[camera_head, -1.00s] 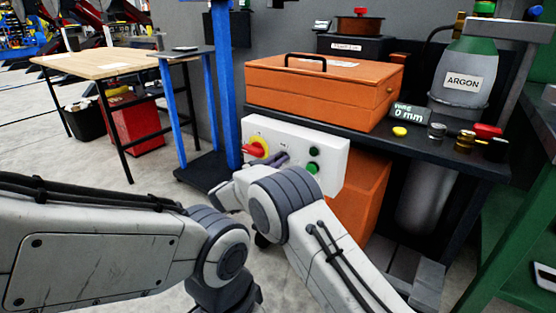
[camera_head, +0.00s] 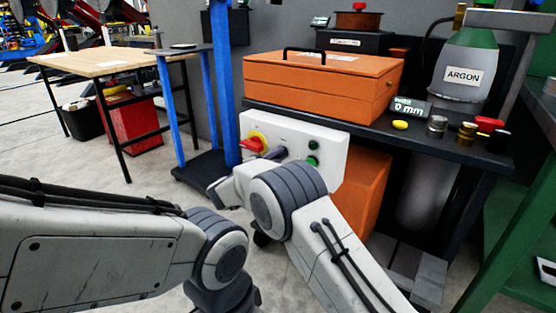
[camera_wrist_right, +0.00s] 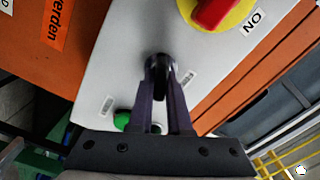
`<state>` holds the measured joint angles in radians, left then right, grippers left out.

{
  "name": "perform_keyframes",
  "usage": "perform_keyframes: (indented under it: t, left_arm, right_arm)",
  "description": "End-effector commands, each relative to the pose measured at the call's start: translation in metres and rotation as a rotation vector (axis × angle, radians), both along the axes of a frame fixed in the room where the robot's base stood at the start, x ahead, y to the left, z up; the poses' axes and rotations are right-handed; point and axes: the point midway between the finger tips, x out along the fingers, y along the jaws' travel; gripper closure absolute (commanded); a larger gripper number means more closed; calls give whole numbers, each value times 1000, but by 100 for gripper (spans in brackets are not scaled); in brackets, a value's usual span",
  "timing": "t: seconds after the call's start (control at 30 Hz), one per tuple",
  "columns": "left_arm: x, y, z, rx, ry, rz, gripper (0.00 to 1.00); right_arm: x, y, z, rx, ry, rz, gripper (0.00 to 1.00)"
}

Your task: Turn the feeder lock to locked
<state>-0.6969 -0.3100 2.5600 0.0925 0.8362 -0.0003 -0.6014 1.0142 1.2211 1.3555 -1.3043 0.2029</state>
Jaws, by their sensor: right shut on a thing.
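The feeder lock (camera_wrist_right: 157,66) is a small dark round knob on the front of a white control box (camera_head: 330,155). My right gripper (camera_wrist_right: 160,78) is shut on the lock, with one dark finger on each side of it. In the head view the right gripper (camera_head: 274,153) reaches the box front between the red switch and the green buttons, and its fingers largely hide the lock. Small labels sit on either side of the lock in the wrist view; their print is too small to read. My left arm shows at left, but its gripper does not.
A red rotary switch (camera_head: 254,145) on a yellow plate sits close to the lock, with green buttons (camera_head: 312,161) on its other side. A blue post (camera_head: 224,80) rises at left.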

Motion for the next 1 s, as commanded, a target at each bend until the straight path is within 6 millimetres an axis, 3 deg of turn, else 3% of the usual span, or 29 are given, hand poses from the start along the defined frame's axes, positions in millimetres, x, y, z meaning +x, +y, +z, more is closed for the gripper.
perform_keyframes:
  t: [0.5, 1.0]
  left_arm:
    - [0, 0, -34, 0, 0, 0, 50]
    - [0, 0, -41, 0, 0, 0, 50]
  right_arm:
    - [0, 0, -5, 322, -234, 1, 100]
    - [0, -1, -4, 411, -298, 2, 100]
